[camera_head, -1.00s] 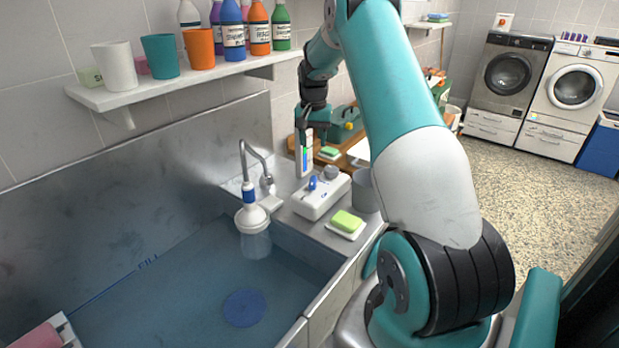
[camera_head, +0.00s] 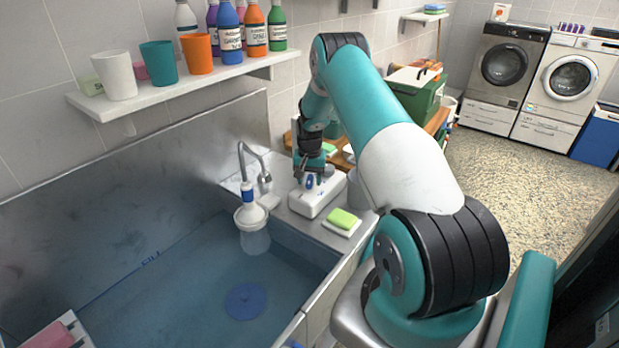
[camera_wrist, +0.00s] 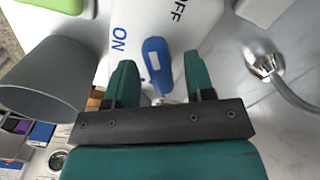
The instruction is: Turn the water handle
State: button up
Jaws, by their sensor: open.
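The water handle (camera_wrist: 157,62) is a blue lever on a white box (camera_head: 318,197) marked ON and OFF, on the counter beside the sink. In the wrist view the lever lies between my two open fingers, its rounded end towards the ON and OFF lettering. A gap shows on both sides of it, so the fingers do not appear to touch it. My gripper (camera_wrist: 157,80) is open. In the head view my gripper (camera_head: 310,180) is down at the box and partly hides the handle (camera_head: 310,181).
A faucet (camera_head: 246,190) with a white head hangs over the water-filled sink (camera_head: 180,270), left of the box. A green sponge on a white dish (camera_head: 343,222) lies in front of it. A grey cup (camera_wrist: 45,78) stands close beside my gripper.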

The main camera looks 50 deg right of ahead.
jog(key=shift+c, duration=0.5)
grip_shut()
jog(key=shift+f+m+b, duration=0.15)
jog(key=shift+m+b, duration=0.15)
jog(key=shift+b, duration=0.2)
jog(key=shift+m+b, duration=0.9)
jog(key=shift+m, duration=0.1)
jog(key=shift+m+b, duration=1.05)
jog(key=shift+m, duration=0.75)
jog(key=shift+o, duration=0.5)
grip_release()
